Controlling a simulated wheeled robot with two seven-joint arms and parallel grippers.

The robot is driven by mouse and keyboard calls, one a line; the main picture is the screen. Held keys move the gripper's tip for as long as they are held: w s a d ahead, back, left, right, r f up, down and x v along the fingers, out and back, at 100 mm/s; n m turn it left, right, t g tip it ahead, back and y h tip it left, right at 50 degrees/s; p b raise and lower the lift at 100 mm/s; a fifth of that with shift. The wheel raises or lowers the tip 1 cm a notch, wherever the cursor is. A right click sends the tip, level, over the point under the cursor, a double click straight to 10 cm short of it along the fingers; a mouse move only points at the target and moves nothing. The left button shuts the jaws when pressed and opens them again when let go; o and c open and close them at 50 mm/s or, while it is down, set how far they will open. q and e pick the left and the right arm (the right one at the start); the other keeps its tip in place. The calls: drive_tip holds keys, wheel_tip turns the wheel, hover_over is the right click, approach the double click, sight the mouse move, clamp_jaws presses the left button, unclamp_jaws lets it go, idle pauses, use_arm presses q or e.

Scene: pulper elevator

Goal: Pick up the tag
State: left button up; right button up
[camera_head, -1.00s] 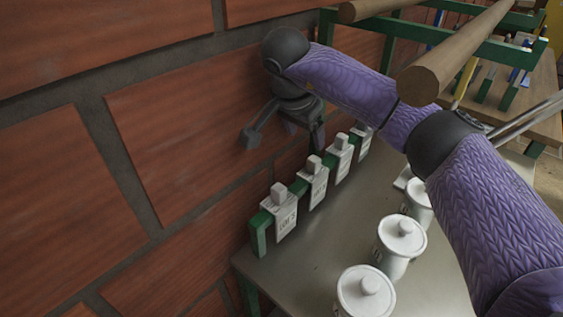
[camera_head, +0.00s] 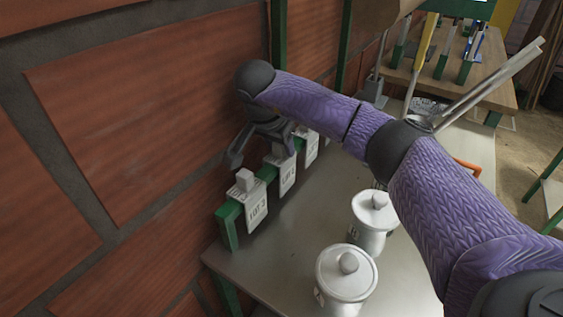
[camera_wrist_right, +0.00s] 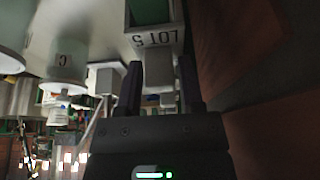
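White lettered tags with square knobs stand in a row on a green rack along the brick wall. The nearest tag (camera_head: 256,207) is clear of my gripper; a second tag (camera_head: 288,174) and a third tag (camera_head: 309,150) are behind it. My right gripper (camera_head: 262,150) is over the row, by the second tag, its fingers spread. In the right wrist view, a tag lettered "LOT 5" (camera_wrist_right: 154,42) appears upside down. Its knob lies between the two open fingers (camera_wrist_right: 159,88), with gaps at the sides. Any contact is hard to tell. My left gripper is out of view.
White lidded jars (camera_head: 346,275) and (camera_head: 373,215) stand on the grey metal table (camera_head: 285,262), right of the tags. The brick wall (camera_head: 120,110) is close on the left. A wooden bench (camera_head: 490,70) with green stands is at the back right.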

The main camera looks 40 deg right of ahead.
clamp_jaws()
